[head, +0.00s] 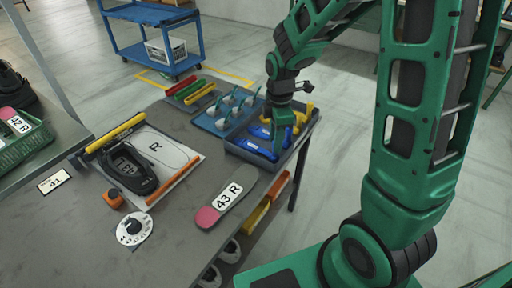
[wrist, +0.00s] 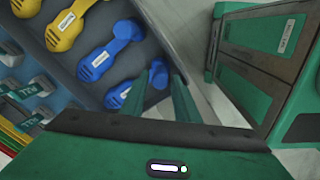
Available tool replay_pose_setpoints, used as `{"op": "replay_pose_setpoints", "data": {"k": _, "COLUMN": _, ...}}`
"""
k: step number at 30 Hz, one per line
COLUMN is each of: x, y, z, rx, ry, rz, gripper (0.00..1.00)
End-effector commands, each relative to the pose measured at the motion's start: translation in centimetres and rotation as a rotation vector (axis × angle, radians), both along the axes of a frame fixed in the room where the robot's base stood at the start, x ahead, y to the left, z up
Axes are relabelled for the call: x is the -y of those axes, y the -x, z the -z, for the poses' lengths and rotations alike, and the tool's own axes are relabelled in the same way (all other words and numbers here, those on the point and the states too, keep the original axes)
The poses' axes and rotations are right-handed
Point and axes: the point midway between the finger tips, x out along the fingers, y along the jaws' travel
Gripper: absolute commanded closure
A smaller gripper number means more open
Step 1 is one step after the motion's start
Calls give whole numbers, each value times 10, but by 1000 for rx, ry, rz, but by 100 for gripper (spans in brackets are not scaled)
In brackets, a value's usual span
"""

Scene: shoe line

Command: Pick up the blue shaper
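Two blue shapers (head: 254,147) lie in the dark tray (head: 240,150) at the table's right end. In the wrist view, one blue shaper (wrist: 109,55) lies beside the yellow ones. The other blue shaper (wrist: 118,97) is nearer, partly hidden behind a finger, with its far end showing between my fingertips. My gripper (head: 283,122) points down over the tray's right side. In the wrist view my gripper (wrist: 161,78) is open, with a gap between its two green fingers. I cannot tell whether either finger touches the shaper.
Yellow shapers (wrist: 70,25) lie in the same tray. Red, green and yellow bars (head: 190,89) lie behind. A grey insole marked 43 R (head: 227,203) and a black shoe (head: 130,168) lie on the table (head: 185,245).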

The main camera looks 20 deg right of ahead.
Motion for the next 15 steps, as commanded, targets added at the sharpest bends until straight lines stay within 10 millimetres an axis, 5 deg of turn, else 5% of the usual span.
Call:
{"op": "replay_pose_setpoints", "data": {"k": 6, "x": 1, "y": -1, "z": 26, "rx": -1, "ry": 1, "rz": 1, "gripper": 72}}
{"op": "replay_pose_setpoints", "data": {"k": 15, "x": 1, "y": -1, "z": 30, "rx": 0, "ry": 0, "rz": 1, "gripper": 72}}
